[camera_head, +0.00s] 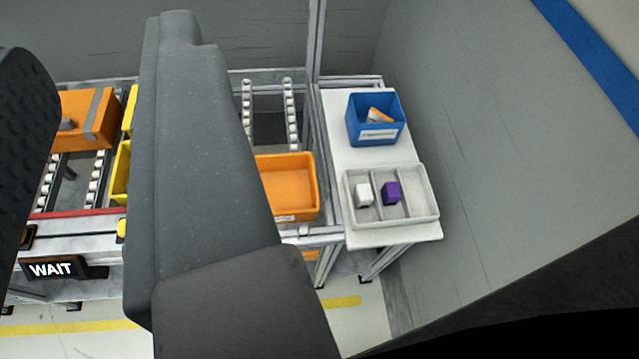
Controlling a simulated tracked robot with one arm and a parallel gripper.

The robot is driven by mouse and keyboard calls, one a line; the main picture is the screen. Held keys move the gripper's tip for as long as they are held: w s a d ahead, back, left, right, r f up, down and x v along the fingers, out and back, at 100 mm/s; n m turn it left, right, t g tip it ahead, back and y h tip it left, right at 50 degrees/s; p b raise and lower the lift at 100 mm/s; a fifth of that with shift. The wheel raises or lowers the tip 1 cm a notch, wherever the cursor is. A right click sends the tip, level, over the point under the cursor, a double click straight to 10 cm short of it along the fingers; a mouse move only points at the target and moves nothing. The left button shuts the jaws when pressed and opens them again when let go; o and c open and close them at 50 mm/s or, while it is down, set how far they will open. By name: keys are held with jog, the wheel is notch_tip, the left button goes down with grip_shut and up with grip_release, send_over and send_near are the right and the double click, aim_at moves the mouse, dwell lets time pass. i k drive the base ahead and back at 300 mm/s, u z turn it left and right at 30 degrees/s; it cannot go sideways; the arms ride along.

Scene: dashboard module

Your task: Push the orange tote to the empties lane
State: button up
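An open orange tote (290,187) sits at the near end of a roller lane, right of my gripper. My gripper's dark finger hides its left part; the visible inside looks empty. My gripper (100,40) shows as two large dark grey fingers close to the camera, spread apart with nothing seen between them close by. No contact with the tote can be made out. A roller lane (268,115) with bare rollers runs behind the tote. I cannot tell which lane is the empties lane.
An orange box with a grey band (85,118) sits on the left rollers, beside yellow parts (121,172). A display (52,269) reads "WAIT". Right, a white table (350,153) holds a blue bin (375,132) and a divided tray (433,205) with white and purple blocks. A post (315,45) stands beside the table.

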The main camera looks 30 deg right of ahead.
aim_at(290, 182)
jog(key=u, duration=0.35)
jog(key=i, duration=0.85)
jog(key=z, duration=1.3)
